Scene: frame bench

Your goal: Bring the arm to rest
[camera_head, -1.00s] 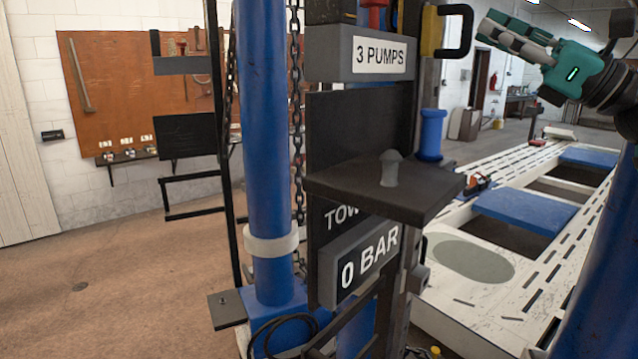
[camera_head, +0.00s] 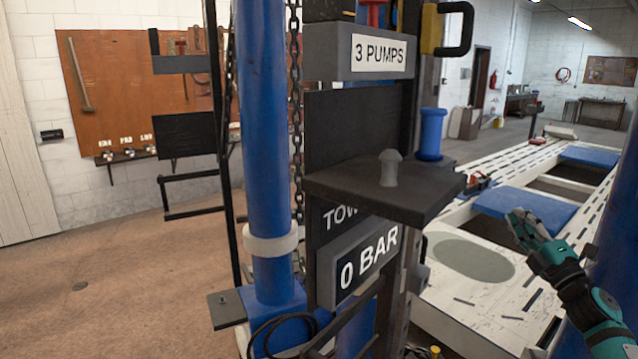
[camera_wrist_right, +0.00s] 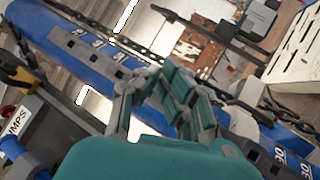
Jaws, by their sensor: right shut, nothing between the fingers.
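My right gripper (camera_head: 522,224) is teal and grey and shows at the lower right of the head view, in front of the white frame bench. It is shut and empty, apart from the things around it. Its fingers also show in the right wrist view (camera_wrist_right: 170,92), with a blue column and a chain behind them. My left gripper is not in view.
The blue tower column (camera_head: 262,130) stands left of centre. Beside it are a grey "3 PUMPS" sign (camera_head: 372,52), a "0 BAR" sign (camera_head: 362,265) and a dark shelf (camera_head: 340,187) with a grey knob (camera_head: 390,168). The white bench (camera_head: 455,300) extends at right. Floor at left is clear.

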